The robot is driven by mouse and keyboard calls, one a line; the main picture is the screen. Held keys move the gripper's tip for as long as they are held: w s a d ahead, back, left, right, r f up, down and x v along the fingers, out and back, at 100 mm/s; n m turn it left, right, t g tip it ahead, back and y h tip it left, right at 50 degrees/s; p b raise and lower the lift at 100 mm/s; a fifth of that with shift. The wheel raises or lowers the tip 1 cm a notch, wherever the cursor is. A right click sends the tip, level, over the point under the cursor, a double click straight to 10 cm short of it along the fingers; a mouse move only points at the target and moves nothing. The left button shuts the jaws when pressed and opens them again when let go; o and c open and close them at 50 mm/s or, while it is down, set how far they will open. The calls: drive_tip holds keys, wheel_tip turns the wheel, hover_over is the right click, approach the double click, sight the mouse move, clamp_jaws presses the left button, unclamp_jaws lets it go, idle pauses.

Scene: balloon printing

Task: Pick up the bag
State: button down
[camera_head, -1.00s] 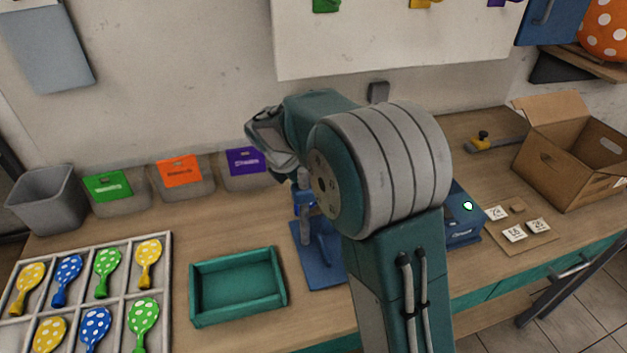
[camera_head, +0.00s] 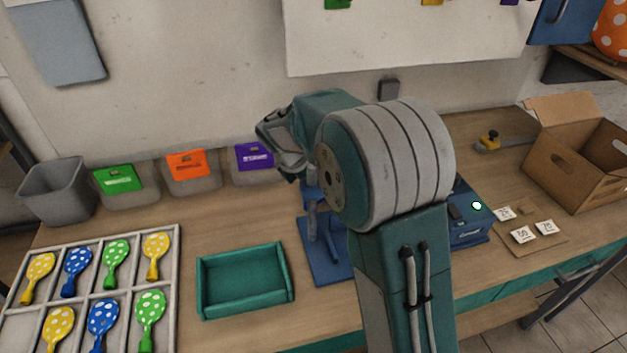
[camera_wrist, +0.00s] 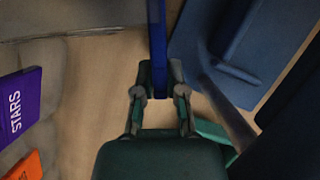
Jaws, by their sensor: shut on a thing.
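In the wrist view my gripper (camera_wrist: 160,88) is shut on a narrow, deep blue strip (camera_wrist: 157,45), seen edge-on between its fingertips. I cannot tell whether this strip is part of a bag. In the head view the fingers are mostly hidden by my own arm, and a bit of blue (camera_head: 312,192) shows just below the wrist. Pouch-like bins with a green label (camera_head: 119,178), an orange label (camera_head: 187,163) and a purple label (camera_head: 254,156) stand along the wall. The purple label, reading STARS, also shows in the wrist view (camera_wrist: 18,103).
A blue stand (camera_head: 325,262) is below my gripper. A teal tray (camera_head: 203,290), a white rack (camera_head: 172,300) of dotted balloons and a grey bin (camera_head: 55,195) are to the left. A blue device (camera_head: 468,225) and a cardboard box (camera_head: 565,170) are to the right.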

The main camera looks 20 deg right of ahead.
wheel_tip(320, 180, up, 28)
idle(0.3)
drive_tip(key=shift+a+f, duration=0.1)
idle(0.7)
